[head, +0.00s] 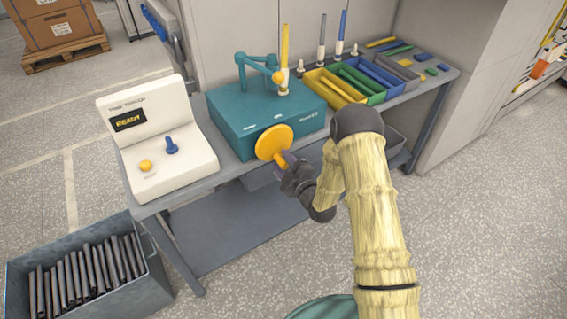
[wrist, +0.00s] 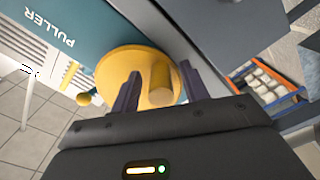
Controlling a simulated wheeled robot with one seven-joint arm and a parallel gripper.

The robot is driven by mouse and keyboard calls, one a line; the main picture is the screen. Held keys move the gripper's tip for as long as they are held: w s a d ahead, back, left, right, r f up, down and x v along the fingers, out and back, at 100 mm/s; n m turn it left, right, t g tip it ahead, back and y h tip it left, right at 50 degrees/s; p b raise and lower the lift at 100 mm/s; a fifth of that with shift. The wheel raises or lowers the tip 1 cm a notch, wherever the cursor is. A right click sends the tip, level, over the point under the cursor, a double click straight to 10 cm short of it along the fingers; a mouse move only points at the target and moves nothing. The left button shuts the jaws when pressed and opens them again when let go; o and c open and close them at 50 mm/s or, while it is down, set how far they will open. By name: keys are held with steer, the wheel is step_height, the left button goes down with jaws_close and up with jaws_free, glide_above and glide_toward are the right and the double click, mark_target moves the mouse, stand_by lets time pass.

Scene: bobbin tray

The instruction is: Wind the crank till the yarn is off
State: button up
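A teal puller machine (head: 262,112) stands on the grey bench. Its yellow crank disc (head: 274,142) faces the front; the disc also shows in the wrist view (wrist: 125,68). A yellow crank handle (wrist: 160,85) sticks out from the disc. My gripper (head: 288,161) is at the handle. In the wrist view its two dark fingers (wrist: 160,72) stand apart on either side of the handle, with a gap visible at each side. A yellow bobbin (head: 285,45) stands upright on top of the machine beside a teal arm. I cannot make out single yarn strands.
Colored trays (head: 335,98) with rods lie at right. A grey bin (head: 120,295) of dark tubes is on the floor at lower left.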

steer(key=shift+s, duration=0.1)
steer(key=c, duration=0.9)
steer(key=shift+a, duration=0.1)
